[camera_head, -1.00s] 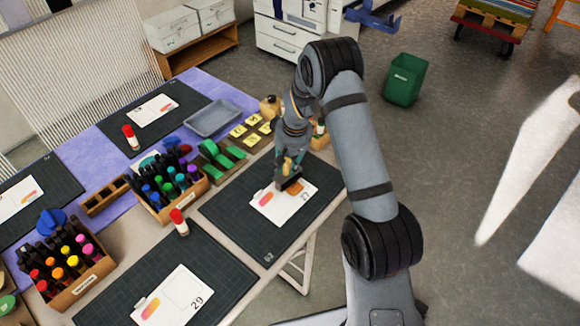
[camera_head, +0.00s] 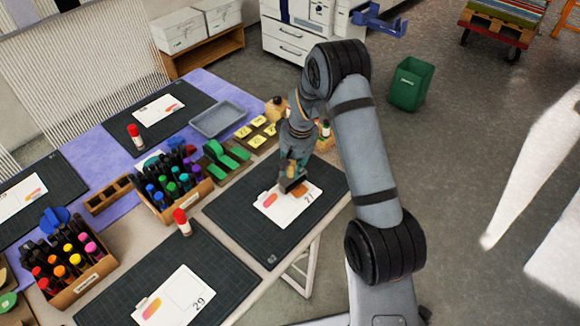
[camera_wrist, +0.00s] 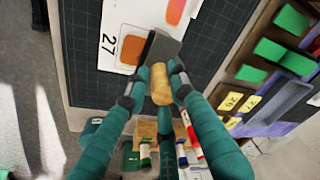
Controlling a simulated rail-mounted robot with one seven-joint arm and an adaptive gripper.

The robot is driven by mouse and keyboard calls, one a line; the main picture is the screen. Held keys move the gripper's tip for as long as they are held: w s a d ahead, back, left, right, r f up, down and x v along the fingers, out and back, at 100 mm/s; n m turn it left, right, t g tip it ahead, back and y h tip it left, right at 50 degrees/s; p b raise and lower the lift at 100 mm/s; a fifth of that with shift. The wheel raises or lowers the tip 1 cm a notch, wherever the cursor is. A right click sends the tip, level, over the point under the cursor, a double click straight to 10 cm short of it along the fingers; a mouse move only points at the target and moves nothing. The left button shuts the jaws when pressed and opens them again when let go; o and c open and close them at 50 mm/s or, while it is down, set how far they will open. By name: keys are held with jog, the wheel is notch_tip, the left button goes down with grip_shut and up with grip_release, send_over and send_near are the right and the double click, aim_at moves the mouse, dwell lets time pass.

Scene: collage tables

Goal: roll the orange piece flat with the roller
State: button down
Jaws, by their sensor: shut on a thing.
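My gripper (camera_wrist: 155,83) is shut on the wooden handle of the roller, with a teal finger on each side. The roller (camera_wrist: 161,48) has a dark grey head ahead of the fingertips. The orange piece (camera_wrist: 131,49) lies on the white card marked 27 (camera_wrist: 106,45), just left of the roller head, which covers its right edge. I cannot tell whether the roller presses on it. In the head view my gripper (camera_head: 294,172) points down over the card (camera_head: 272,209), and the orange piece (camera_head: 300,191) shows beside the roller head.
The card lies on a dark cutting mat (camera_head: 248,235) near the table edge. A tray of green blocks (camera_head: 228,160), yellow numbered notes (camera_head: 257,141) and a box of markers (camera_head: 197,193) stand to the left. A glue stick (camera_head: 182,222) stands between the mats.

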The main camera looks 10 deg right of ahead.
jog(key=shift+s+d, duration=0.15)
jog(key=shift+s, duration=0.05)
jog(key=shift+s+d+b, duration=0.6)
jog(key=shift+s, duration=0.25)
jog(key=shift+s+d+b, duration=0.55)
jog(key=shift+s+b, duration=0.05)
jog(key=shift+s, duration=0.2)
jog(key=shift+w+a+f, duration=0.1)
jog(key=shift+w+a, duration=0.4)
jog(key=shift+w, duration=0.2)
jog(key=shift+w+a, duration=0.5)
jog(key=shift+w, duration=0.2)
jog(key=shift+p, duration=0.3)
jog(key=shift+r+p, duration=2.3)
jog(key=shift+r, duration=1.3)
